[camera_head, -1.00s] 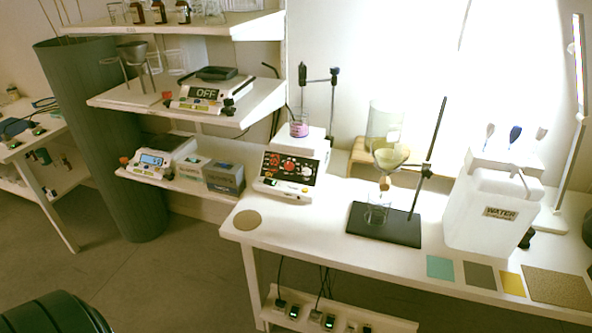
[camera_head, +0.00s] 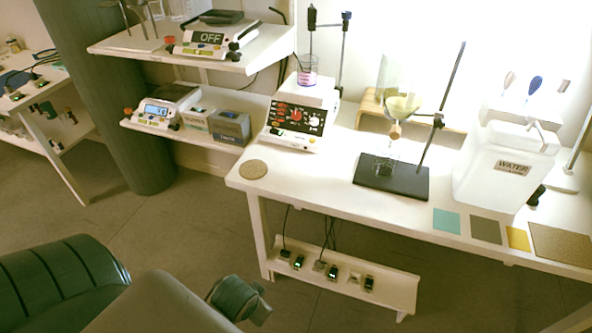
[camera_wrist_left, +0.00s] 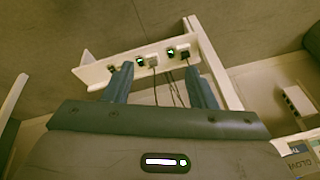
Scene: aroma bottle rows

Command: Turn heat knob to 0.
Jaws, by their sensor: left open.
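The hotplate (camera_head: 303,92) stands on the white bench, with a black front panel (camera_head: 284,123) carrying red and pale knobs. A red knob (camera_head: 296,115) shows near the panel's middle; the labels are too small to read, so I cannot tell which knob is for heat or where it points. A beaker of pink liquid (camera_head: 307,72) sits on the hotplate. My left arm enters the head view at lower left, but its fingers are not visible there. In the left wrist view my left gripper (camera_wrist_left: 160,84) is open and empty, in front of the low shelf. My right gripper is not in view.
The low shelf (camera_head: 345,280) with several plugs hangs under the bench. A round cork mat (camera_head: 253,169) lies at the bench's left corner. A funnel stand (camera_head: 390,180) and a white water container (camera_head: 505,170) stand right of the hotplate. Boxes (camera_head: 230,127) stand on the left shelf.

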